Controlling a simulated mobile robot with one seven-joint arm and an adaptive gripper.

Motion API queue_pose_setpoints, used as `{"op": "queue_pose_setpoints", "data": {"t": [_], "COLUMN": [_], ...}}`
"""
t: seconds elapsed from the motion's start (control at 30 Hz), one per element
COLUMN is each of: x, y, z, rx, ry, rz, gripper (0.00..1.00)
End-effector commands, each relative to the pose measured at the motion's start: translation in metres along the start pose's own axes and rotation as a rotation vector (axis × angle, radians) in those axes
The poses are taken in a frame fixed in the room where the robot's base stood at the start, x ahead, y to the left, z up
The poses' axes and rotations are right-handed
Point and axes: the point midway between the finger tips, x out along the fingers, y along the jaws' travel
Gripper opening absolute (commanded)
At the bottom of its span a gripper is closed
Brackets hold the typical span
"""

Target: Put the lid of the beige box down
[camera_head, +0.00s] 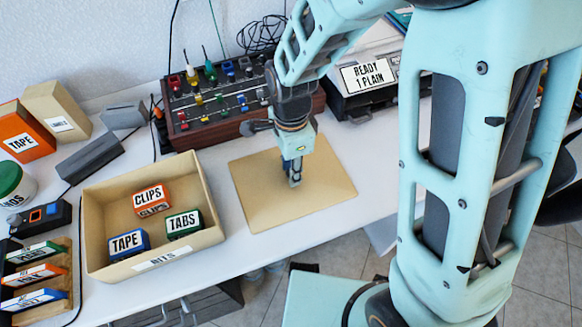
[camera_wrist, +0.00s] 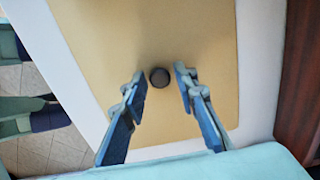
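The beige lid (camera_head: 262,200) is a flat, roughly square panel. It appears to lie flat on the white table, right of the open beige box (camera_head: 95,225) labelled BITS. In the wrist view the lid (camera_wrist: 205,30) fills the middle, with a dark round knob (camera_wrist: 159,77) on it. My gripper (camera_head: 295,180) is over the lid, pointing down. In the wrist view the fingers (camera_wrist: 159,75) are apart, one on each side of the knob, with a visible gap to it on both sides.
A mixer-like panel (camera_head: 215,95) with coloured knobs stands behind the lid. A black machine (camera_head: 365,95) is at the back right. The table's front edge is close to the lid.

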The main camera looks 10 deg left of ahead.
Motion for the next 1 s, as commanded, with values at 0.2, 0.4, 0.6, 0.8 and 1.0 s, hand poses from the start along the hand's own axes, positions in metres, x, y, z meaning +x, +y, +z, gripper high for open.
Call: {"op": "queue_pose_setpoints", "data": {"t": [0.2, 0.4, 0.6, 0.8, 1.0], "x": [0.000, -0.006, -0.041, -0.086, -0.115], "y": [0.000, 0.000, -0.002, -0.002, -0.001], "z": [0.000, 0.000, 0.000, 0.000, 0.000], "rx": [0.000, 0.000, 0.000, 0.000, 0.000], "ry": [0.000, 0.000, 0.000, 0.000, 0.000], "rz": [0.000, -0.001, -0.006, -0.006, -0.002], "gripper": [0.35, 0.35, 0.35, 0.35, 0.35]}}
